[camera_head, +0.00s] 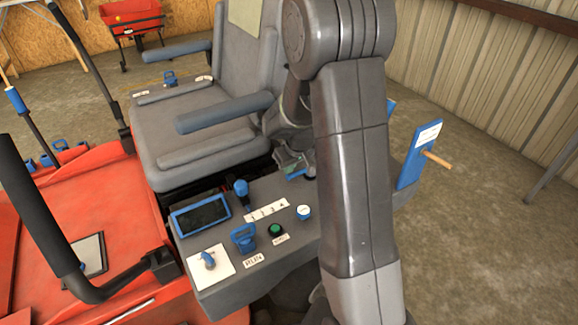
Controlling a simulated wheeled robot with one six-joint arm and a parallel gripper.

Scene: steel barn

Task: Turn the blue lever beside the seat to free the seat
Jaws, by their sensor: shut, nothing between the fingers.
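The grey seat (195,130) with blue armrests stands at the middle left. A small blue lever (298,174) shows beside the seat's near right edge, at the back of the grey console. It is partly hidden by my gripper and arm. My gripper (293,164) is low beside the seat, just above this blue lever. It is shut and holds nothing. I cannot tell whether its fingertips touch the lever.
The console (270,260) carries a dark screen (201,214), a blue-knobbed lever (241,192), a blue latch (243,238) and a green button (276,230). A blue panel (416,160) with a wooden peg stands right. Black handrails (45,210) rise left.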

